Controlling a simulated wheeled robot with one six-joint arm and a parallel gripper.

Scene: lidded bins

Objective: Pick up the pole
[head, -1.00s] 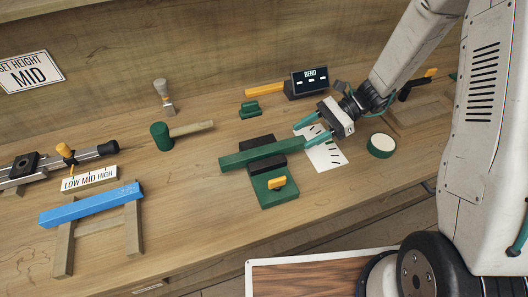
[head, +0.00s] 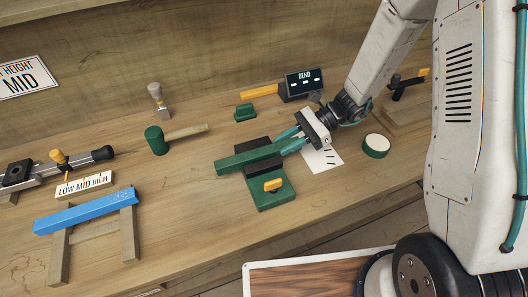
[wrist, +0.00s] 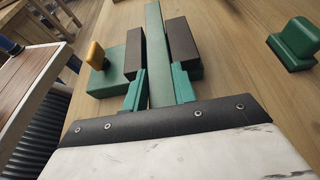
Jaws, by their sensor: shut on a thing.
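The pole is a long green square bar (head: 243,158) lying across a green vise-like block (head: 271,196) with dark jaws. In the wrist view the pole (wrist: 156,55) runs away from me between the two dark jaws (wrist: 182,42). My gripper (head: 287,141) is at the pole's right end in the head view. Its teal fingers (wrist: 158,90) stand on both sides of the pole and are shut on it. The pole still sits at the height of the jaws. The gripper partly hides its near end.
The vise has an orange handle (head: 273,184). A green mallet (head: 156,139), a small green block (head: 245,112), a display reading BEND (head: 304,81) and a round green-rimmed pad (head: 376,146) surround it. A blue beam (head: 85,211) lies on a wooden stand at left.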

